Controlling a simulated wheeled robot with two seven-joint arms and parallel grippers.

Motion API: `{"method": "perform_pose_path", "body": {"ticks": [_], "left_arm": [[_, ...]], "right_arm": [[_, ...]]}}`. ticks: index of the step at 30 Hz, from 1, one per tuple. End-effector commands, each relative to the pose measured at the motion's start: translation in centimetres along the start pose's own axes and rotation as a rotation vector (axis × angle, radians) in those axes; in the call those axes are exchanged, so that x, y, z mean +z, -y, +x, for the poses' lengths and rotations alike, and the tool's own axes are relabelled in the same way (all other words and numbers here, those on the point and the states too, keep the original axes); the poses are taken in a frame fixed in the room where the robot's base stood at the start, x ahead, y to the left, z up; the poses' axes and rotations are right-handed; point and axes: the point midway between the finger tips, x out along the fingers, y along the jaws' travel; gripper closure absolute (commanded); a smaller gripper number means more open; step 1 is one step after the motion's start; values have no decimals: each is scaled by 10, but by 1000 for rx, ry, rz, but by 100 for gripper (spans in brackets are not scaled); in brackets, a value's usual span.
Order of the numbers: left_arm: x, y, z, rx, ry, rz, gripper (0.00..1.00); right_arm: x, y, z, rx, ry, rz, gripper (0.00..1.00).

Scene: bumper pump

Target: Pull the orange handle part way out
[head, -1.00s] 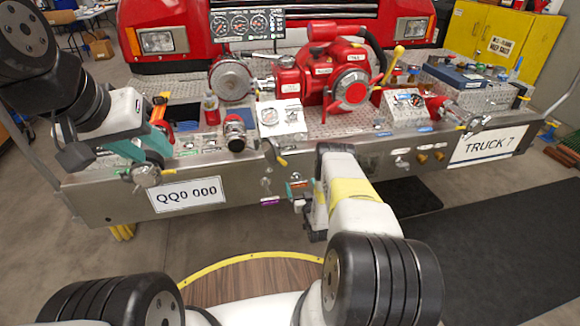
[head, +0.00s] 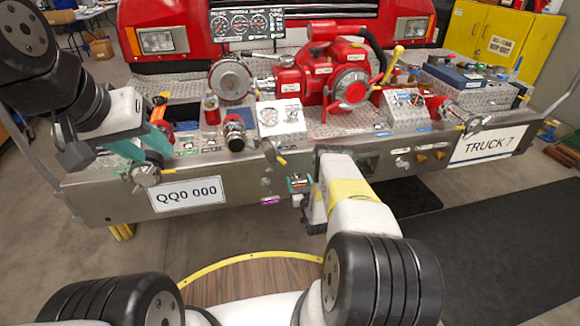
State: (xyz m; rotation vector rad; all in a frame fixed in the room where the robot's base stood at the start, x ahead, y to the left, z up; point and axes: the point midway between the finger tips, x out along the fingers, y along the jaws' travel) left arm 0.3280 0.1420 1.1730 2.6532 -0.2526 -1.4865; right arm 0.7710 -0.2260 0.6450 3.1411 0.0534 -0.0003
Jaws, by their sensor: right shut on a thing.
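How far the handle stands out from the panel cannot be seen. My left gripper (head: 146,160), with teal fingers, is over the left part of the bumper beside an orange piece (head: 161,100). Its fingertips are not clear enough to tell open from shut.
A hanging lever (head: 274,156) and a small purple label (head: 270,201) are just left of my right gripper.

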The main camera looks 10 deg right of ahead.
Motion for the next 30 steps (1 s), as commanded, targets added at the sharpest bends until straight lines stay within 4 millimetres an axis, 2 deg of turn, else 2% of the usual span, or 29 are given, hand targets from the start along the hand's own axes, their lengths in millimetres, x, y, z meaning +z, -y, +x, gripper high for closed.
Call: {"method": "perform_pose_path", "body": {"ticks": [4, 10, 18, 19, 22, 30], "left_arm": [[0, 0, 0, 0, 0, 0, 64], [0, 0, 0, 0, 0, 0, 64], [0, 0, 0, 0, 0, 0, 64], [0, 0, 0, 0, 0, 0, 64], [0, 0, 0, 0, 0, 0, 64], [0, 0, 0, 0, 0, 0, 64]], "right_arm": [[0, 0, -4, 0, 1, 0, 100], [1, 0, -29, 1, 2, 1, 100], [0, 0, -30, 0, 0, 0, 100], [0, 0, -30, 0, 0, 0, 25], [0, 0, -30, 0, 0, 0, 6], [0, 0, -30, 0, 0, 0, 5]]}}
